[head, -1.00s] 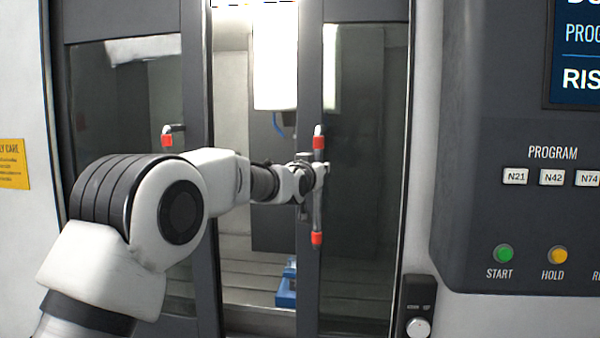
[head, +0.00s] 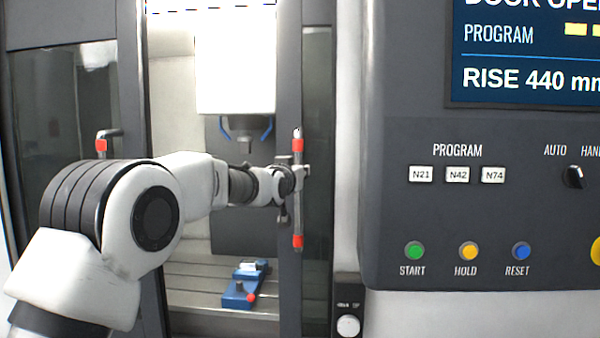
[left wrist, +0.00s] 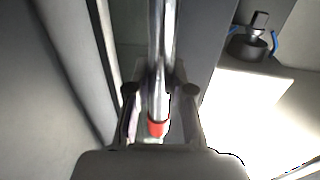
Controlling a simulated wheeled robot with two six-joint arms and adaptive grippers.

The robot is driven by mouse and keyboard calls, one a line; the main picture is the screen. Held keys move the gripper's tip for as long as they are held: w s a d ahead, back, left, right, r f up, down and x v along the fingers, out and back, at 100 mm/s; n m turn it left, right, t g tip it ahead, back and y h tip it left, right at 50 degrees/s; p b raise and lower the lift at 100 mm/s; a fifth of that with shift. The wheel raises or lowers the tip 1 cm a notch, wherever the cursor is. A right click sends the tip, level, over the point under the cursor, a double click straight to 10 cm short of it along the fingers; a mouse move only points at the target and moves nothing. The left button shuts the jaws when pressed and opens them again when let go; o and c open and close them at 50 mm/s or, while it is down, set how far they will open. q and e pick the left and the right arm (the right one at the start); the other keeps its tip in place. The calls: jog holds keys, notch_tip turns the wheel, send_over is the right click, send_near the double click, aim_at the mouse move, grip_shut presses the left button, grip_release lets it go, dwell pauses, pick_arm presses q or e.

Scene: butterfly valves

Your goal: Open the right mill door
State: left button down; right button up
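The right mill door (head: 288,70) is a dark grey sliding frame with a window. A wide gap separates it from the left door (head: 125,60). Its handle (head: 298,215) is an upright metal bar with red ends. My left gripper (head: 300,172) is at the middle of this bar. In the left wrist view the bar (left wrist: 160,50) runs between the two fingers of my left gripper (left wrist: 159,92), which look closed around it; a red end (left wrist: 157,128) shows between them. My right gripper is in neither view.
The left door's handle (head: 101,147) is behind my left arm. Through the gap a blue vise (head: 238,290) sits on the machine bed, below a spindle (head: 245,148). The control panel (head: 400,110) stands right of the door, with a small knob box (head: 347,300) below.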

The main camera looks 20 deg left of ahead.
pick_arm(q)
jog(key=c, duration=1)
grip_release()
jog(key=shift+a, duration=0.2)
jog(key=s, duration=1.2)
jog(key=shift+d, duration=0.2)
jog(key=shift+w, duration=0.1)
